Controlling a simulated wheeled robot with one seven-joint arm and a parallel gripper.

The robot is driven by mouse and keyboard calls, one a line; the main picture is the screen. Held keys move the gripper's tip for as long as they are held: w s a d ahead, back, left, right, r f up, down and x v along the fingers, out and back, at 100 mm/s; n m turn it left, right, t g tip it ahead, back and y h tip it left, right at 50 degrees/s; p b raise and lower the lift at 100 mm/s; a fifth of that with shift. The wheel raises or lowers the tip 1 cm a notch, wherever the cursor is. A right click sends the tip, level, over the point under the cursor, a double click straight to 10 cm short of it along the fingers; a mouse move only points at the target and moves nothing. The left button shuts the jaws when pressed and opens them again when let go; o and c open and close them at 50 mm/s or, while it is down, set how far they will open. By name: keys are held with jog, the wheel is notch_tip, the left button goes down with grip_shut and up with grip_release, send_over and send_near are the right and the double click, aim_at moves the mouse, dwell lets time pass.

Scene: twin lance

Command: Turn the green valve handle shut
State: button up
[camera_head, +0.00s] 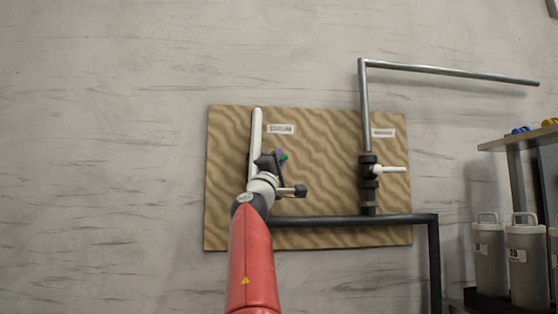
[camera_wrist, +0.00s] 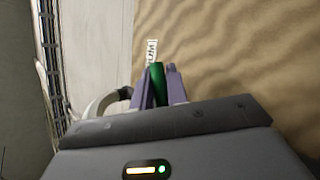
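The green valve handle (camera_wrist: 158,85) stands between the two purple fingers of my gripper (camera_wrist: 160,88) in the wrist view. A finger lies close against each side of it, with no clear gap. In the head view my gripper (camera_head: 279,157) is at the left pipe on the wooden board, and only a small bit of the green handle (camera_head: 285,157) shows beside it. My wrist and arm hide most of the left valve's body.
The wooden board (camera_head: 330,190) is on a grey wall. A second valve with a white handle (camera_head: 390,169) sits on the right pipe. A dark pipe (camera_head: 350,220) runs along the lower board. A shelf with grey canisters (camera_head: 527,262) stands at the right.

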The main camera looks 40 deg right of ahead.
grip_shut()
jog(key=m+g, duration=0.1)
jog(key=m+g+p, duration=0.1)
jog(key=m+g, duration=0.1)
jog(key=shift+f, duration=0.3)
jog(key=shift+s+d+f+m+g+y+p, duration=0.2)
jog(key=shift+f+m+g, duration=0.25)
jog(key=shift+m+g, duration=0.4)
jog(key=shift+w+f+m+g+y+p, duration=0.1)
jog(key=shift+f+m+g+p, duration=0.3)
jog(key=shift+m, duration=0.65)
jog(key=shift+f, duration=0.1)
jog(key=o, duration=0.7)
grip_release()
